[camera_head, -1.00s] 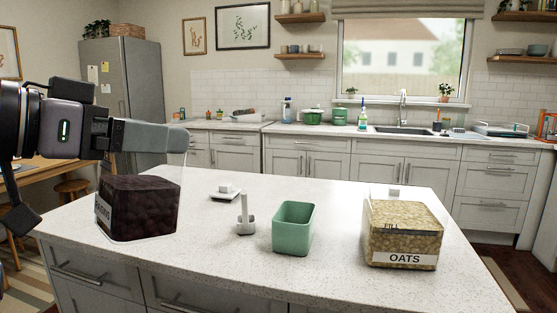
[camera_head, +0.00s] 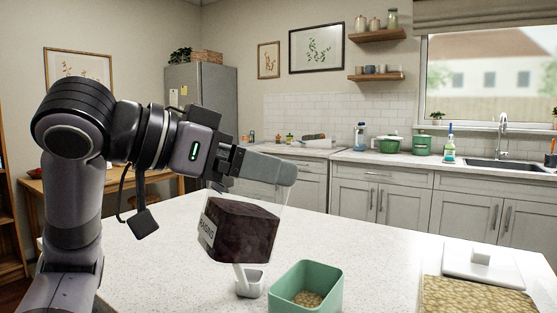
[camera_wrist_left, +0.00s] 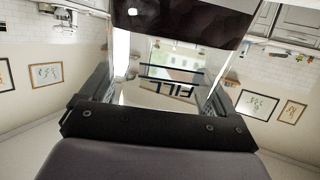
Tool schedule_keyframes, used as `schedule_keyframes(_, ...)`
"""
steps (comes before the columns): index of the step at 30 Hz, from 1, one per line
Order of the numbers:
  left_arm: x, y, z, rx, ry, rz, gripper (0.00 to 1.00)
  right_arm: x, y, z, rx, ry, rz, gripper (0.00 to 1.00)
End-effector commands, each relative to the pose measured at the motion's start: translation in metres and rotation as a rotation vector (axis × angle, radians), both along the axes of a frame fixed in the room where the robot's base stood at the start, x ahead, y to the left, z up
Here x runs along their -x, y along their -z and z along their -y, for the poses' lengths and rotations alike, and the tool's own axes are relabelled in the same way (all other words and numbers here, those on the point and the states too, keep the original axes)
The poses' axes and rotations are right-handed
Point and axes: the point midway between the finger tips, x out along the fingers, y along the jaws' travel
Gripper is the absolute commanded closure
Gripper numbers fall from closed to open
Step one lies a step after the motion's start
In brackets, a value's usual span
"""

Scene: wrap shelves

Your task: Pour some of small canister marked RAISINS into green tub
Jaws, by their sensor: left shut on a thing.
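The small clear canister marked RAISINS (camera_head: 240,232) holds a dark mass of raisins, and its label faces left. My left gripper (camera_head: 270,170) is shut on its upper part and holds it a little tilted above the counter. The wrist view shows the canister (camera_wrist_left: 185,22) between the fingers, with a FILL mark on its clear wall and dark raisins at the top of the picture. The green tub (camera_head: 325,292) stands on the counter below and right of the canister, with a tan layer on its bottom. My right gripper is not in view.
A small white utensil (camera_head: 249,284) stands left of the tub. The speckled counter (camera_head: 390,232) is clear behind the tub.

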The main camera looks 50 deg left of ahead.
Motion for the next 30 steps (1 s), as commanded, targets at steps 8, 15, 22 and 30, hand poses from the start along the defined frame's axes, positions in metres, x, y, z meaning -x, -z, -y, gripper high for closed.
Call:
schedule_keyframes(8,-0.007,0.019,0.001,-0.009,0.0,-0.077,0.78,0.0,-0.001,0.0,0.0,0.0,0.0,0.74)
schedule_keyframes(15,-0.019,0.05,0.002,-0.025,0.0,-0.204,0.78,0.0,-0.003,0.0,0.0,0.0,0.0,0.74)
schedule_keyframes(22,-0.031,0.067,0.004,-0.045,0.0,-0.342,0.78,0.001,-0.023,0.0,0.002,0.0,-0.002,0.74)
schedule_keyframes(30,-0.044,0.087,0.006,-0.065,0.0,-0.491,0.78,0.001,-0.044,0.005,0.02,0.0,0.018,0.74)
